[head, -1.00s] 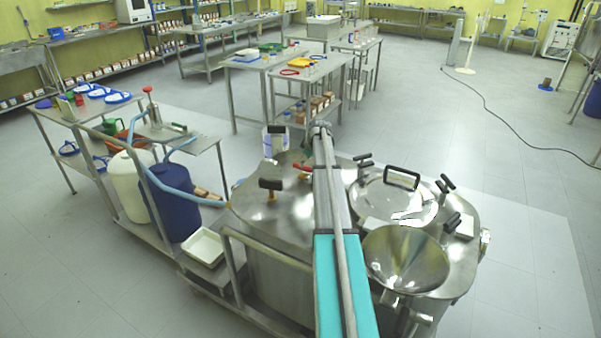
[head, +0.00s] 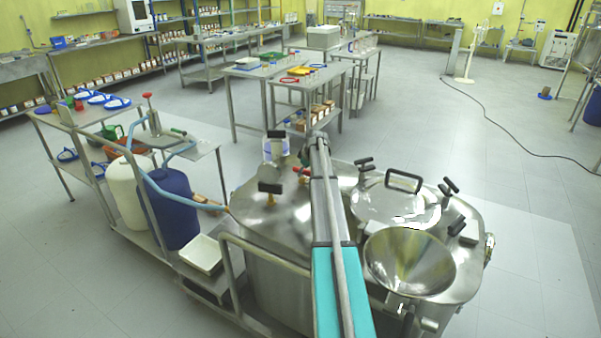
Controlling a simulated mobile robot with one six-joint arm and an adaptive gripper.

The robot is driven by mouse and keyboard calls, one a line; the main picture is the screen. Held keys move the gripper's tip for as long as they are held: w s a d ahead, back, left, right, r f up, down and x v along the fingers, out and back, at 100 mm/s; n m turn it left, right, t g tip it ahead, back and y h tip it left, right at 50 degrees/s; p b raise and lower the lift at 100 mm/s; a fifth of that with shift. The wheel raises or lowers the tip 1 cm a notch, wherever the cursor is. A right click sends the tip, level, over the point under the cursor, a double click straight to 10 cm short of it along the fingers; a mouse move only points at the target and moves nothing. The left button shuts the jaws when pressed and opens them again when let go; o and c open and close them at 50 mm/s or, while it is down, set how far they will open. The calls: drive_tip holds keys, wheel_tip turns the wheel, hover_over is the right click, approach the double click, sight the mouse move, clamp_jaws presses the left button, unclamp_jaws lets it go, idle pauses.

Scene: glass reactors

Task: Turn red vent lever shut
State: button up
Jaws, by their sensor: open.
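The red vent lever (head: 300,171) shows as a small red piece on a brass fitting. It is on top of the steel reactor vessel (head: 290,215), just left of my arm, which partly hides that area. Whether the lever is open or shut is too small to tell. My arm rises from the bottom middle of the head view across the lid, and its far end is a little beyond the lever. My gripper's fingers do not show; they are hidden behind the arm.
A brass valve with a black handle (head: 270,188) stands left of the lever. A steel funnel (head: 408,262) and a round hatch with a black handle (head: 403,183) are right of my arm. A rail and a white tray (head: 201,254) lie left.

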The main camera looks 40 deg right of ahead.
clamp_jaws()
drive_tip(key=shift+a, duration=0.5)
drive_tip(key=shift+s+d, duration=0.15)
drive_tip(key=shift+d, duration=0.4)
